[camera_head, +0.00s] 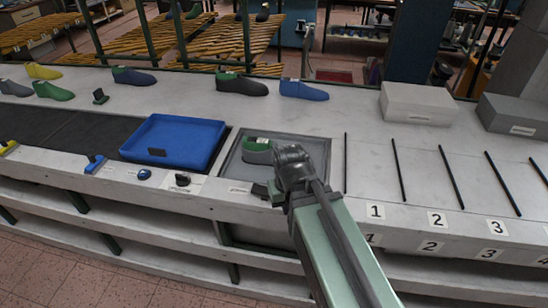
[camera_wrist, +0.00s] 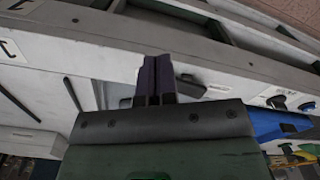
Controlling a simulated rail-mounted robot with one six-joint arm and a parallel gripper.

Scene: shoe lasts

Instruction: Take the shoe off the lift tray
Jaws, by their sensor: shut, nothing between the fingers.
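My arm's end covers the right part of the shoe. My gripper (camera_head: 268,191) is over the front right of the tray, in front of the shoe. In the wrist view my gripper (camera_wrist: 158,72) shows two dark purple fingers pressed together with nothing between them. I cannot make out the shoe in the wrist view.
A blue tray (camera_head: 205,163) stands left of the lift tray; it also shows in the wrist view (camera_wrist: 267,121). Numbered lanes with black bars (camera_head: 400,170) lie to the right. Several lasts, including a blue one (camera_head: 303,90), line the bench's back, near a light grey box (camera_head: 418,103).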

